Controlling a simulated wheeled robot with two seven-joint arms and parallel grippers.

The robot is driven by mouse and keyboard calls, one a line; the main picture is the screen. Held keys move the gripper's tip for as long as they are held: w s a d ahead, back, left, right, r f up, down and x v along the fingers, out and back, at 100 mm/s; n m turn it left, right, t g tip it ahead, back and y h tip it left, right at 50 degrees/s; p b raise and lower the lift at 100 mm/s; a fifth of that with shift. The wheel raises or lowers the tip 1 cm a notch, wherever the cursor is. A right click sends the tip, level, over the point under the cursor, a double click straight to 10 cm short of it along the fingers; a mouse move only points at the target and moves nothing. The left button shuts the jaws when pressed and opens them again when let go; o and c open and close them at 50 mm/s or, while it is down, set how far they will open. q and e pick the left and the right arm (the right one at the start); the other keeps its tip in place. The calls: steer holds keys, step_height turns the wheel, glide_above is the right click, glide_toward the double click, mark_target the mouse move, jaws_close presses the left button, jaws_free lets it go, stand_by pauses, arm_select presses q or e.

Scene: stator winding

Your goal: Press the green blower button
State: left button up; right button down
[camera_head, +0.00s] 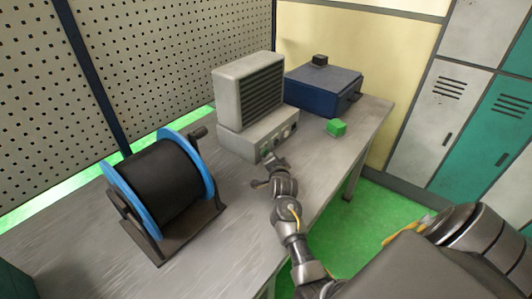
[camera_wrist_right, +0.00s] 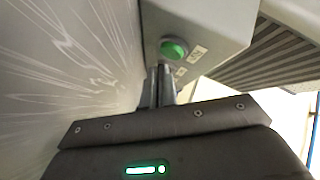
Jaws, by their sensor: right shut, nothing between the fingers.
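The blower (camera_head: 240,98) is a grey louvred box on a base with a small control panel, standing on the table. In the right wrist view, the round green button (camera_wrist_right: 174,49) sits on the blower's grey panel (camera_wrist_right: 203,22), with small labels beside it. My right gripper (camera_head: 269,162) is in front of the panel at its near end. In the wrist view its fingers (camera_wrist_right: 158,82) are together, empty, and point at the panel just below the button; I cannot tell whether they touch it. My left gripper is not in view.
A spool (camera_head: 160,190) with blue rims stands on the table (camera_head: 85,240) left of the blower. A dark blue box (camera_head: 318,90) and a green cube (camera_head: 336,127) are to its right. A perforated wall (camera_head: 165,50) is behind. Lockers (camera_head: 450,100) stand at the right.

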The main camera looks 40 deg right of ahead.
steer(key=shift+w, duration=0.1)
stand_by(0.4)
steer(key=shift+w+a, duration=0.1)
steer(key=shift+w, duration=0.2)
steer(key=shift+w+a, duration=0.1)
steer(key=shift+w, duration=0.25)
stand_by(0.7)
steer(key=shift+s, duration=0.1)
steer(key=shift+s+d+p, duration=0.2)
steer(key=shift+s+p, duration=0.2)
steer(key=shift+s, duration=0.25)
steer(key=shift+s+d+p, duration=0.1)
steer(key=shift+s+p, duration=0.2)
steer(key=shift+s, duration=0.05)
steer(key=shift+s+d+p, duration=0.2)
steer(key=shift+s+p, duration=0.1)
steer(key=shift+s, duration=0.4)
steer(key=shift+s+d+p, duration=0.2)
steer(key=shift+s+p, duration=0.1)
steer(key=shift+s, duration=0.35)
steer(key=shift+s+d+p, duration=0.2)
steer(key=shift+s+p, duration=0.1)
steer(key=shift+s, duration=0.4)
